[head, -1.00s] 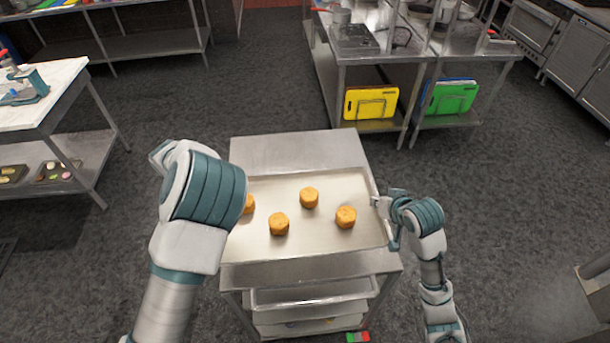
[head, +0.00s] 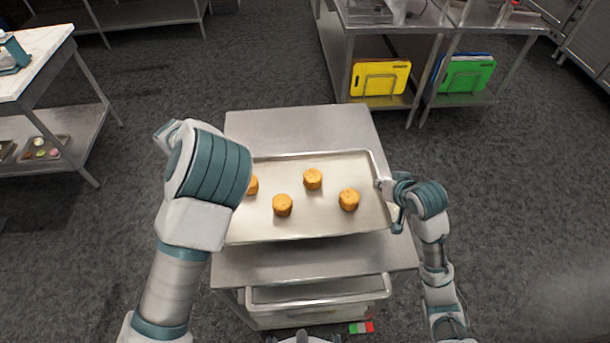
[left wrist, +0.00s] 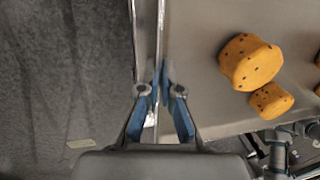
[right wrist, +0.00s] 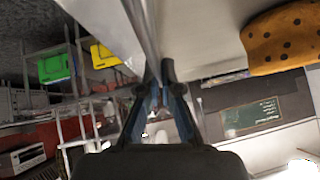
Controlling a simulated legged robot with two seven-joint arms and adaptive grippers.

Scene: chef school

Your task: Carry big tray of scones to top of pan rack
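The big metal tray (head: 330,222) with several orange scones (head: 349,200) is over the steel top of the pan rack (head: 300,258). A shadow lies along its front edge; I cannot tell if it touches the top. My right gripper (head: 382,186) is at the tray's right edge; in the right wrist view its fingers (right wrist: 157,78) are closed on either side of the rim. My left gripper's fingertips are hidden behind my left arm in the head view. In the left wrist view its fingers (left wrist: 161,80) pinch the tray's left rim, near two scones (left wrist: 250,62).
A steel table with yellow (head: 380,78) and green (head: 467,76) boards on its shelf stands behind to the right. A marble-topped table (head: 38,68) stands at left. The floor around is clear.

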